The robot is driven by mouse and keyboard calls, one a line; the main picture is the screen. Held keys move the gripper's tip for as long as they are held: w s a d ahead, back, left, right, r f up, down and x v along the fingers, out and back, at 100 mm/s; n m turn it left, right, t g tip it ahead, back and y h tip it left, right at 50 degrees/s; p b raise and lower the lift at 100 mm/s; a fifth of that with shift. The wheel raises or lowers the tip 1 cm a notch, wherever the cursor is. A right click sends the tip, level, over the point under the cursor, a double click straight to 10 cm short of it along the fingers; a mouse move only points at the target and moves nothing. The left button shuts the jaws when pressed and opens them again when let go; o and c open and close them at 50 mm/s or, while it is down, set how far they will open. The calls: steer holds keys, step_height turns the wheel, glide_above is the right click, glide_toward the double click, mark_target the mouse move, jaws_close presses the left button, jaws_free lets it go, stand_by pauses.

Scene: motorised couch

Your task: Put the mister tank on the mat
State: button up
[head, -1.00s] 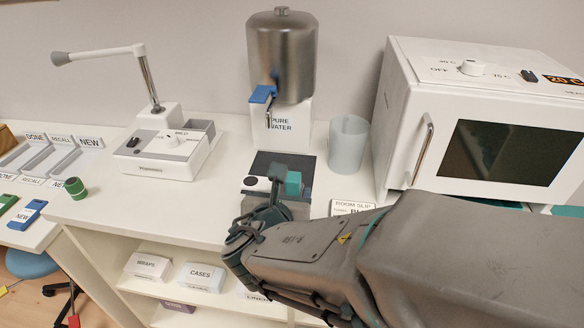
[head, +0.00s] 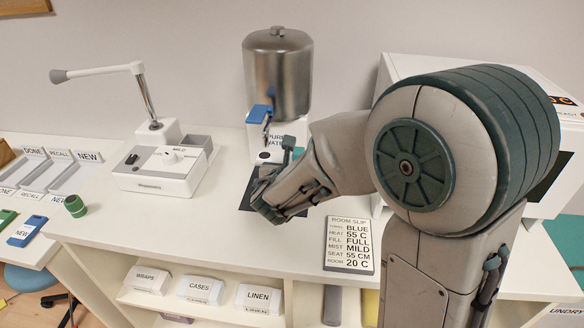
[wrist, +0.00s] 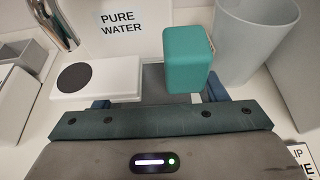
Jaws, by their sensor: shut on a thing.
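My gripper is shut on the tank, in front of the water dispenser. The dark mat (head: 247,195) lies on the counter below and left of my gripper, partly covered by it. I cannot tell whether the tank touches the mat.
The steel pure water dispenser (head: 277,75) with a blue tap (head: 258,114) stands just behind. A grey cup (wrist: 252,38) stands right of the tank. The room slip (head: 349,245) lies at the front right. A white warmer box stands behind my arm.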

steer(key=w+f, duration=0.2)
steer(key=f, duration=0.1)
steer(key=shift+w+d, duration=0.1)
steer(key=shift+d, duration=0.1)
steer(key=shift+f, duration=0.25)
steer(key=shift+f, duration=0.2)
steer(key=o, duration=1.2)
steer(key=shift+c, duration=0.2)
steer(key=shift+r, duration=0.1)
